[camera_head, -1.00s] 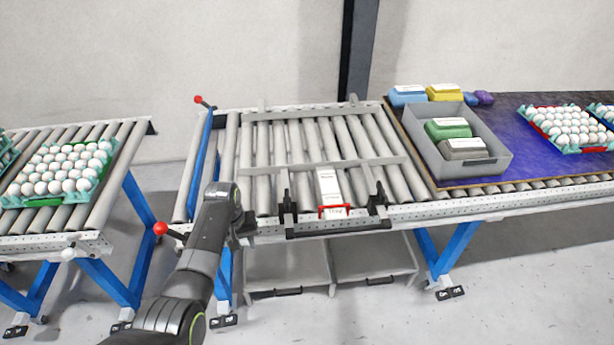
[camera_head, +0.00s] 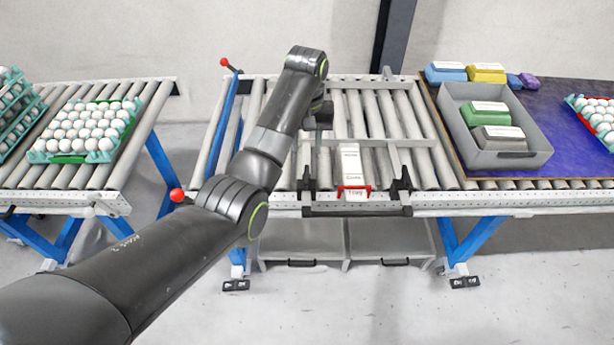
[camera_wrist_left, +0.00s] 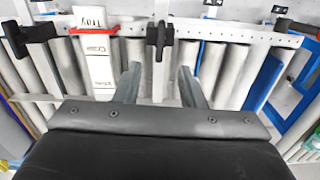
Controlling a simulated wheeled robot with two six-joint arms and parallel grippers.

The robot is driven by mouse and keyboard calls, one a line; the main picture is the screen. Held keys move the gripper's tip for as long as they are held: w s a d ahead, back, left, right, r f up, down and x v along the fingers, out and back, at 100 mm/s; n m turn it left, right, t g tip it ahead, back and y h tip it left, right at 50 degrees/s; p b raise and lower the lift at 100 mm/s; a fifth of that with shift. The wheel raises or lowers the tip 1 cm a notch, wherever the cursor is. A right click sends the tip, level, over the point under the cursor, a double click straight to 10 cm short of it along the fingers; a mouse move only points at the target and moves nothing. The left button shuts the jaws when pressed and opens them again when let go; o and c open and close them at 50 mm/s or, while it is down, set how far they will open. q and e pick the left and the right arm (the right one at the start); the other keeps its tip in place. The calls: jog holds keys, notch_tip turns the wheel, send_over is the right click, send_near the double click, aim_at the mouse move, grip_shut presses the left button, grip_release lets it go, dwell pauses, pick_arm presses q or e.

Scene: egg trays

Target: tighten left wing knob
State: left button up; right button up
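The left wing knob (camera_head: 307,184) is a black knob on the front rail of the middle conveyor. In the left wrist view it shows as a black cross-shaped knob (camera_wrist_left: 160,40) at the top centre. My left gripper (camera_wrist_left: 158,70) is open and empty. Its two fingers point toward the knob, one to each side in the picture, and appear apart from it. In the head view my left gripper (camera_head: 317,160) hangs above the rollers just behind the knob. The right wing knob (camera_head: 401,182) is on the same rail. My right gripper is not in view.
A white card in a red holder (camera_head: 354,191) stands between the knobs. A grey bin (camera_head: 507,158) with egg boxes is at the right. An egg tray (camera_head: 73,157) is on the left conveyor. A red ball-tipped lever (camera_head: 177,195) is near my left arm.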

aim_at(306, 174)
pick_arm(q)
notch_tip(306, 174, down, 12)
jog(key=shift+r, duration=0.25)
grip_shut()
